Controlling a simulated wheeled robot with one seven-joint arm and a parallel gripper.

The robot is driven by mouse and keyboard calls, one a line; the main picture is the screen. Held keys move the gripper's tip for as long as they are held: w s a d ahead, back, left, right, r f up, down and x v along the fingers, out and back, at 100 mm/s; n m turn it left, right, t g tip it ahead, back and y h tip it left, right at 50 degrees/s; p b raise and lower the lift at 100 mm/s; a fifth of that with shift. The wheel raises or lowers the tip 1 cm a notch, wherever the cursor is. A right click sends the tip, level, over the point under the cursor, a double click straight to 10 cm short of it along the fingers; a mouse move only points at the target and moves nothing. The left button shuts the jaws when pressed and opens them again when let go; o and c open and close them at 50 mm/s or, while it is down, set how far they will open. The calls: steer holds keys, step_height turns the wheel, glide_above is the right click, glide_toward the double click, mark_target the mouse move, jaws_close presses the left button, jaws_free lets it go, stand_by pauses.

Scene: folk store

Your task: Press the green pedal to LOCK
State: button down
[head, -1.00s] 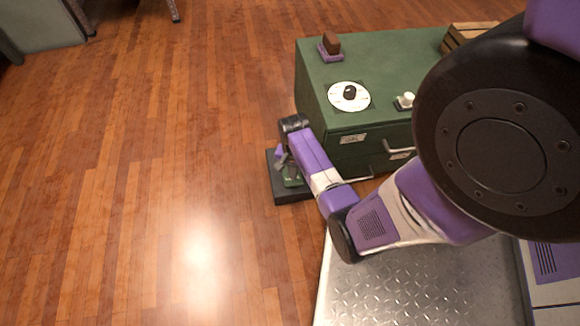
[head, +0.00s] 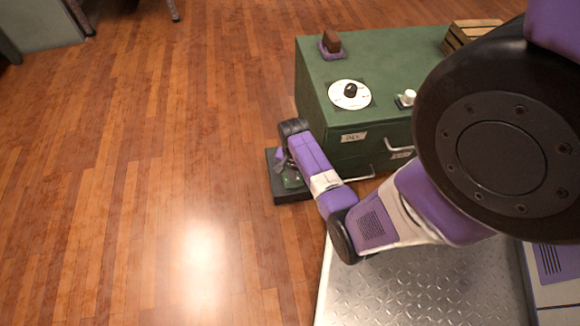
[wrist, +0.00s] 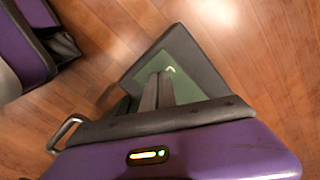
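The green pedal (head: 292,181) sits on a dark base (head: 290,198) on the floor, at the left front corner of the green cabinet. In the wrist view the green pedal plate (wrist: 184,87) carries a small pale mark, and its dark base (wrist: 196,58) surrounds it. My gripper (wrist: 158,76) points down over the pedal, its two dark fingers close together with nothing seen between them. The fingertips overlap the plate in the picture; I cannot tell whether they touch it. My arm hides part of the pedal in the head view.
The green cabinet (head: 385,65) stands close to the right of the pedal, with a drawer handle (head: 360,177) sticking out. A white dial (head: 350,95), a brown block on a purple base (head: 332,46) and a wooden crate (head: 468,34) are on top. The floor to the left is clear.

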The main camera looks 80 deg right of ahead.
steer(key=shift+f, duration=0.35)
steer(key=shift+r, duration=0.15)
step_height(320, 180, up, 9)
steer(key=p, duration=0.9)
stand_by(0.4)
